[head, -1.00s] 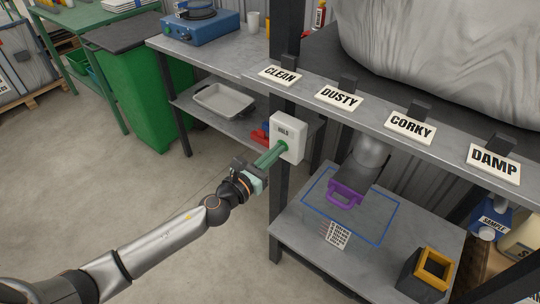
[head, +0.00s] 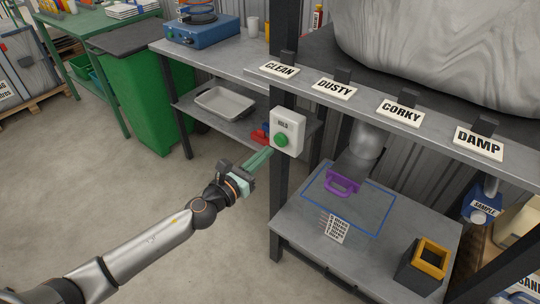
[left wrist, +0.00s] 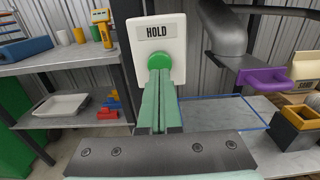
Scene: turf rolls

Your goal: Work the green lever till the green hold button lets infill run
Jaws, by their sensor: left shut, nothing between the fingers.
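The green hold button (head: 281,140) sits on a white box marked HOLD (head: 290,124), fixed to a dark post. In the left wrist view the button (left wrist: 161,60) shows just beyond my fingertips. My left gripper (head: 268,152) is shut and empty, its green fingers pointing at the box. I see no green lever; a purple handle (head: 343,183) shows under the grey metal spout (head: 365,142), also in the left wrist view (left wrist: 264,79). My right gripper is not in view.
Below the spout a blue outline marks the low shelf (head: 300,236). A dark box with a yellow rim (head: 430,248) stands at its right. Signs reading CLEAN, DUSTY, CORKY and DAMP (head: 478,141) line the upper edge. Open floor (head: 140,190) lies left of the post.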

